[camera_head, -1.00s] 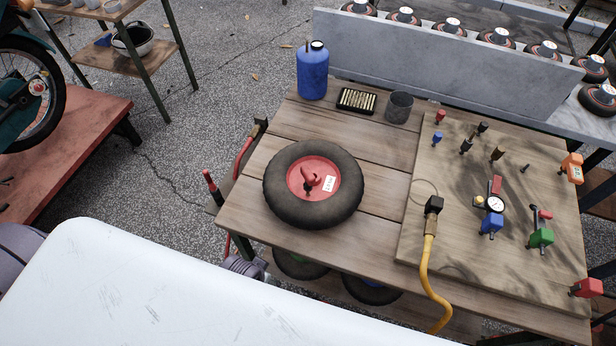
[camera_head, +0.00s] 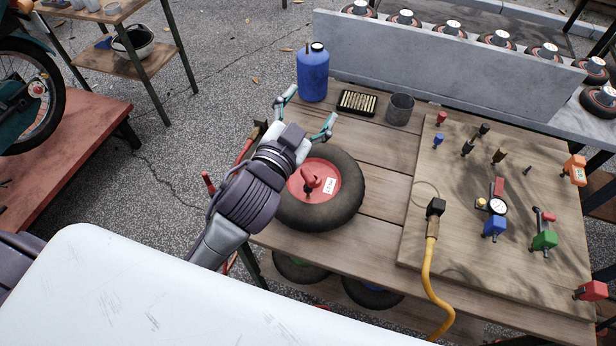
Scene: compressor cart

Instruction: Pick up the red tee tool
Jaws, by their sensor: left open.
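A small red upright piece (camera_head: 311,182), which looks like the red tee tool, stands at the middle of the red hub of a black tyred wheel (camera_head: 342,212) on the wooden table. Its exact shape is too small to tell. My left gripper (camera_head: 306,114) reaches in from the lower left over the wheel's left side. Its two fingers are spread wide and empty, beyond the red piece and just in front of the blue bottle (camera_head: 313,76). My left wrist hides the wheel's left part. My right gripper is out of view.
A tray of brass pieces (camera_head: 357,102) and a grey cup (camera_head: 399,109) stand at the back. A board (camera_head: 423,205) with coloured fittings and a yellow hose (camera_head: 428,270) fills the right. A white surface (camera_head: 180,290) is in front. Bare planks lie between wheel and board.

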